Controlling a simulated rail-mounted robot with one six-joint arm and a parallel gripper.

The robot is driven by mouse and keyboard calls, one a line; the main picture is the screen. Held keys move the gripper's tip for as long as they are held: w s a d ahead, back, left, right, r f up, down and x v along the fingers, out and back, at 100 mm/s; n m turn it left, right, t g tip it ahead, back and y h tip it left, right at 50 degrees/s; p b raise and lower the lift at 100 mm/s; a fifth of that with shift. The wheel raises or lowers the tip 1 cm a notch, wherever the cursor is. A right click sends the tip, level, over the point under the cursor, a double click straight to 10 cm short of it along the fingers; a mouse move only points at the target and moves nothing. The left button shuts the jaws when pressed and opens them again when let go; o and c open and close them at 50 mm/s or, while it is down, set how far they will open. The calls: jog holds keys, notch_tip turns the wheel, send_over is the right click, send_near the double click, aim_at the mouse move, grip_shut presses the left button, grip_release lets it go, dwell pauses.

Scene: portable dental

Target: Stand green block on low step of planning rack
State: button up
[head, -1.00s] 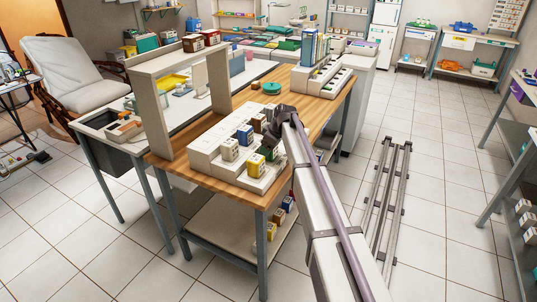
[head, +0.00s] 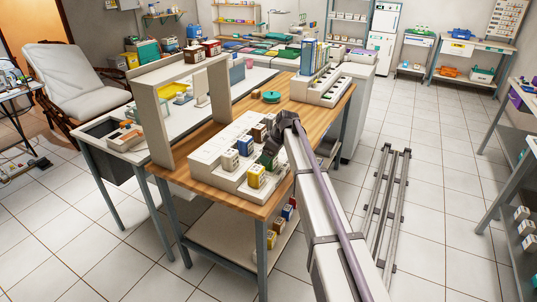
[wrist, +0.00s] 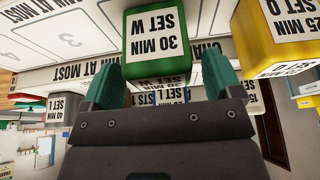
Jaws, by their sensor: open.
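The green block (wrist: 154,45), labelled 30 MIN SET W, shows upside down in the wrist view. It is just beyond and between the teal fingertips of my gripper (wrist: 166,75), which is open. I cannot tell whether a finger touches it. The pale stepped planning rack (head: 206,155) stands on the near part of the wooden bench in the head view. My gripper (head: 272,148) is over the rack's right side there, and the dark green patch below it cannot be told apart as block or fingers.
A yellow block (head: 256,176), a blue block (head: 245,147) and a cream block (head: 229,160) stand on the rack close to my gripper. A yellow block (wrist: 280,35) is right in the wrist view. A pale arch frame (head: 163,125) stands left of the rack.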

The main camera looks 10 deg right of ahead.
jog(key=p+v, duration=0.8)
jog(key=v, duration=0.2)
jog(key=s+a+f+m+g+h, duration=0.1)
jog(key=s+m, duration=0.9)
jog(key=s, duration=2.8)
jog(key=shift+a+f+g+h, duration=0.25)
jog(key=shift+a+g+h, duration=0.65)
jog(key=shift+a+h, duration=0.3)
jog(key=shift+o, duration=0.4)
